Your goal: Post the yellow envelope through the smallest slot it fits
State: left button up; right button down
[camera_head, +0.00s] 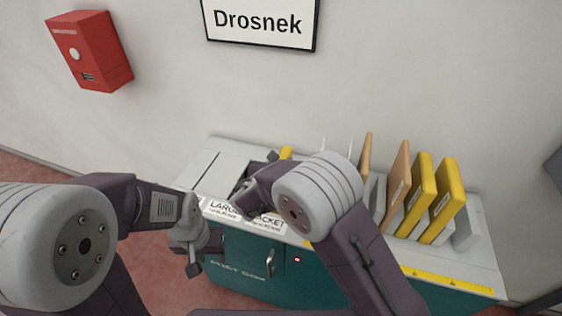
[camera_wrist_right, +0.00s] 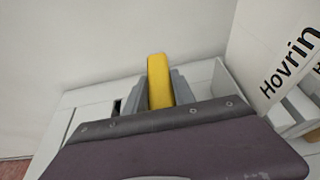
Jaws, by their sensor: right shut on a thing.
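The yellow envelope (camera_wrist_right: 159,80) stands on edge between the two grey fingers of my right gripper (camera_wrist_right: 160,95) in the right wrist view. The gripper is shut on it. In the head view only a small yellow piece (camera_head: 286,153) shows behind my right arm, with the right gripper (camera_head: 250,190) above the counter top. A dark slot (camera_wrist_right: 117,107) shows left of the envelope in the wrist view. Labels reading "LARGE" (camera_head: 226,207) and "PACKET" (camera_head: 268,221) are on the counter's front edge. My arm hides most slots. My left gripper (camera_head: 190,262) hangs before the counter; its jaw state is unclear.
A rack at the counter's right holds upright yellow parcels (camera_head: 445,203) and brown ones (camera_head: 396,188). A yellow ruler strip (camera_head: 440,278) runs along the front edge. The teal cabinet front has a handle (camera_head: 270,263). A red box (camera_head: 90,50) and "Drosnek" sign (camera_head: 260,22) are on the wall.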

jog(key=shift+f, duration=0.25)
jog(key=c, duration=1)
grip_release()
jog(key=shift+o, duration=0.2)
jog(key=v, duration=0.9)
jog(key=shift+s, duration=0.1)
